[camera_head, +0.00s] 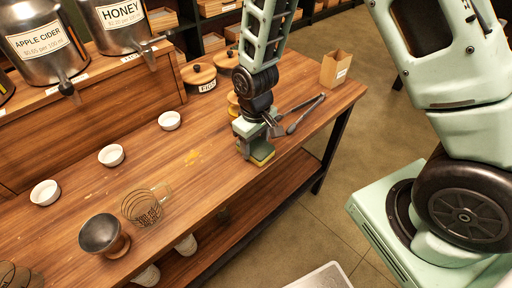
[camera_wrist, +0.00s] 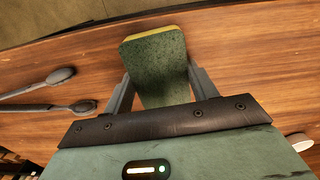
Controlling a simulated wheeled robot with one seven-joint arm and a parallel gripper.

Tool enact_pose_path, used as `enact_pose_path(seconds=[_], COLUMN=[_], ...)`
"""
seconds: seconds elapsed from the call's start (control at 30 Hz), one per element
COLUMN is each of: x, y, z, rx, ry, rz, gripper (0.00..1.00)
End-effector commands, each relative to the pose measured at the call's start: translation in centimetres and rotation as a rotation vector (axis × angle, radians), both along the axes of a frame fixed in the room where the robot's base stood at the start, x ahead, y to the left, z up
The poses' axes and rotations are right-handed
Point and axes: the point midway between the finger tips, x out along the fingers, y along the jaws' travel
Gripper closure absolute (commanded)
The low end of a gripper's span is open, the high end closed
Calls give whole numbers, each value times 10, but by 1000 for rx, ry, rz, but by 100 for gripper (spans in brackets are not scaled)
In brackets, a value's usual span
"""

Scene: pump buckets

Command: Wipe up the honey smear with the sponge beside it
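The honey smear (camera_head: 192,157) is a small amber patch on the wooden counter, left of my gripper in the head view. The sponge (camera_wrist: 157,62) is green with a yellow layer; its yellow edge also shows low under the gripper in the head view (camera_head: 263,157). My gripper (camera_head: 254,145) points down near the counter's front edge. In the wrist view its two fingers (camera_wrist: 160,85) press against both sides of the sponge. I cannot tell whether the sponge touches the counter. The smear is not visible in the wrist view.
Lidded jars (camera_head: 199,78) stand behind. Counter around the smear is clear.

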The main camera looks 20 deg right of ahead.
Motion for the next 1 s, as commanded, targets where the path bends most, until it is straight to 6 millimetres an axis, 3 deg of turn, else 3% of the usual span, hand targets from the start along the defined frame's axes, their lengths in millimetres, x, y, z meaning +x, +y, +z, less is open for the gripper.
enact_pose_path(seconds=[0.17,0.63,1.0], x=[0,0,0], y=[0,0,0], z=[6,50,50], rx=[0,0,0], ry=[0,-1,0], rz=[0,0,0], gripper=[61,61,61])
